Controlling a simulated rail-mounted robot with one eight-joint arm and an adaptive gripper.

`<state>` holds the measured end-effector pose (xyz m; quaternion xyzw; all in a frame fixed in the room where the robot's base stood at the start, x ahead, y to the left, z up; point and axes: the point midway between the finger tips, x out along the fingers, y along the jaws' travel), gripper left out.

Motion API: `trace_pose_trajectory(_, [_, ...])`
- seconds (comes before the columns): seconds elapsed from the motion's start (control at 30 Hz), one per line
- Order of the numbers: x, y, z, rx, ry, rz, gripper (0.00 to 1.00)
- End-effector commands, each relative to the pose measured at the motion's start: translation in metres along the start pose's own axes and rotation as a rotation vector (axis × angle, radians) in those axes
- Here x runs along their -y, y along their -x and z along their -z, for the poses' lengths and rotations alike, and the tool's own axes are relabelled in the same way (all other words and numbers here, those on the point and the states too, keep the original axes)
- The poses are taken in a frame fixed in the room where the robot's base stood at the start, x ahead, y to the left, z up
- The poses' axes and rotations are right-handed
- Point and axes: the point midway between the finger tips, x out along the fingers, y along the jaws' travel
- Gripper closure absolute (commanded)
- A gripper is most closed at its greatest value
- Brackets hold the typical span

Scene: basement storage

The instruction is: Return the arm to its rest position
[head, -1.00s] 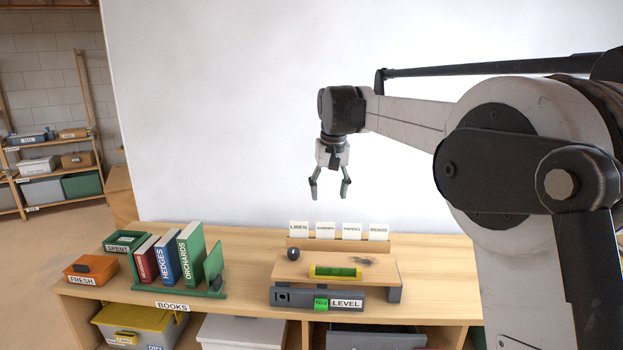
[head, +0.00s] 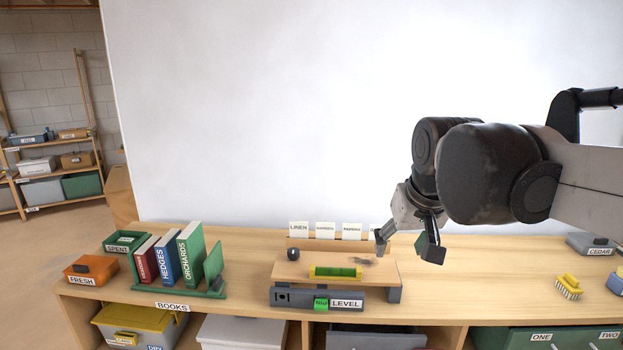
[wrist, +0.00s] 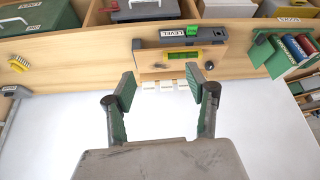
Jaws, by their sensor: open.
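My gripper (head: 408,243) is open and empty in the head view, in front of the white wall and close to the right end of the row of labelled cards. In the wrist view its two green-padded fingers (wrist: 167,92) are spread with nothing between them. My arm reaches in from the right of the head view, with a dark rounded joint nearest the camera. Beyond the fingers in the wrist view is the small wooden stand (wrist: 210,68) with a yellow-green spirit level (wrist: 180,58) on it. The stand (head: 300,270) and level (head: 335,272) also show in the head view.
Books (head: 190,250) stand in a green holder on the left of the bench (head: 455,290). An orange FRESH box (head: 90,268) and green SPENT tray (head: 113,241) lie further left. A yellow brush (head: 568,286) and grey CEDAR box (head: 592,244) are at the right. Bins fill the shelf below.

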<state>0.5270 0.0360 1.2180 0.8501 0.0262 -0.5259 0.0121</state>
Motion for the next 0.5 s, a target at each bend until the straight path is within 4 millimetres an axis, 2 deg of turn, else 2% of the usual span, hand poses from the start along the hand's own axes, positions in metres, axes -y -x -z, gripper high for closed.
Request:
trace_pose_trajectory(0.03, [-0.004, 0.001, -0.019, -0.013, -0.005, -0.003, 0.49])
trace_pose_trajectory(0.1, [-0.008, 0.001, -0.042, -0.031, -0.011, -0.007, 0.49])
trace_pose_trajectory(0.4, [-0.022, -0.011, -0.137, -0.11, -0.034, -0.024, 0.49])
trace_pose_trajectory(0.5, [-0.025, -0.018, -0.162, -0.13, -0.039, -0.029, 0.49])
